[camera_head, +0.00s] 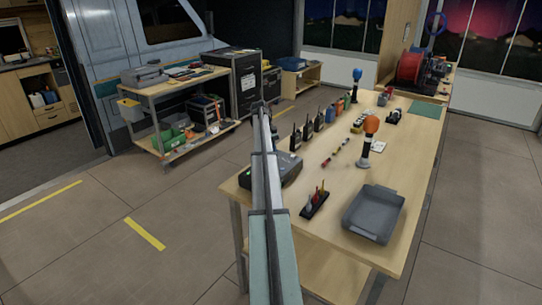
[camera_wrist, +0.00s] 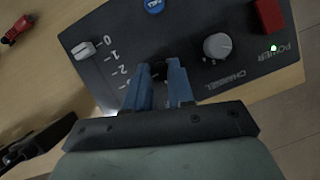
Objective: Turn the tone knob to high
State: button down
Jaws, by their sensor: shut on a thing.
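In the wrist view a dark control panel (camera_wrist: 195,25) fills the upper middle. My gripper (camera_wrist: 160,72) is over the panel, its two blue fingers shut on a small dark knob (camera_wrist: 158,68). I take this to be the tone knob; its label and pointer are hidden by the fingers, so its setting cannot be read. A grey knob (camera_wrist: 217,46) marked CHANNEL sits right of the fingers. In the head view a dark box (camera_head: 286,170) with a green light, likely this panel's unit, stands on the table's left edge, partly behind my arm.
A white slider (camera_wrist: 84,50) beside a number scale is left of my fingers. A blue button (camera_wrist: 154,6) and red power switch (camera_wrist: 268,15) are also close.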

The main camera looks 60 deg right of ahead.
dwell(0.4)
jog(key=c, duration=1)
grip_release()
